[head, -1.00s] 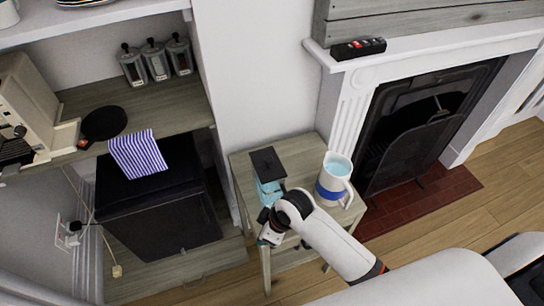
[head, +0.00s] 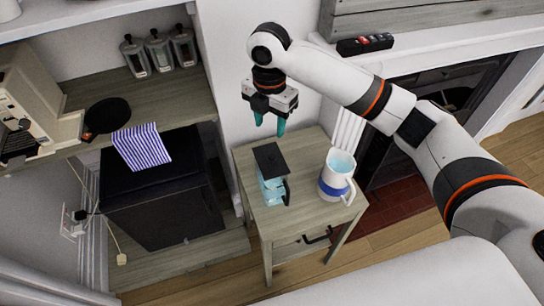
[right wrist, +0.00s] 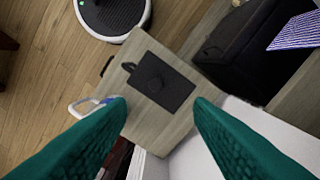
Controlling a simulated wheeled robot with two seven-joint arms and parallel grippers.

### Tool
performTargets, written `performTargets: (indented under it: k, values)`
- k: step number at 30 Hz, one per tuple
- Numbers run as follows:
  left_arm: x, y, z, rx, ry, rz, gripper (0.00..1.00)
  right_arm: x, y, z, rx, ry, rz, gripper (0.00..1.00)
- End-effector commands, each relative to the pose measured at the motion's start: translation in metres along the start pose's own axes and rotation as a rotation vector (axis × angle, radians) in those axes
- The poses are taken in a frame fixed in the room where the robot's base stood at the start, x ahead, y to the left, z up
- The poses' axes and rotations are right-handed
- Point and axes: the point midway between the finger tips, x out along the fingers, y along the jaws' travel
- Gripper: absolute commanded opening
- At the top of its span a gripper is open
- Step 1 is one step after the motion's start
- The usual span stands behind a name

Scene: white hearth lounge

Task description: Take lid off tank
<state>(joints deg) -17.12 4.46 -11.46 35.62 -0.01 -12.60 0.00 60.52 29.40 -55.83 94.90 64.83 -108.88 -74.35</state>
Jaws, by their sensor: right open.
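The tank (head: 270,188) is a small clear container with pale blue water and a black handle on its right side, standing on a small wooden side table (head: 308,213). In the right wrist view the lid lies between and beyond the two fingers. My left gripper is not in view.
A white pitcher with a blue band (head: 336,176) stands right of the tank on the same table. A shelf with a black pan (head: 107,115) and a striped cloth (head: 141,147) is at left. A fireplace mantel (head: 400,58) is behind at right.

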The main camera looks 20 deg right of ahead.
Motion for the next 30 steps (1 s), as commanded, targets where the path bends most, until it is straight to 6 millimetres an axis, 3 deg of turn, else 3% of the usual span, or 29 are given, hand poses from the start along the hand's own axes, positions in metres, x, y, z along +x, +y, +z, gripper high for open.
performTargets:
  k: [10, 17, 25, 30]
  values:
    - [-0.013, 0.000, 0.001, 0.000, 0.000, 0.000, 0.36, 0.052, 0.002, 0.000, -0.003, -0.002, 0.006, 0.47]
    - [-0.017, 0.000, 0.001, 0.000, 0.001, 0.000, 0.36, 0.069, 0.002, 0.000, -0.003, 0.000, 0.004, 0.47]
    - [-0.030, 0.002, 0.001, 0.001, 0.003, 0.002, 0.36, 0.108, 0.008, -0.001, -0.002, 0.000, 0.004, 0.47]
    - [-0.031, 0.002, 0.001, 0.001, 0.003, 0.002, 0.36, 0.117, 0.007, -0.001, -0.003, 0.001, 0.001, 0.47]
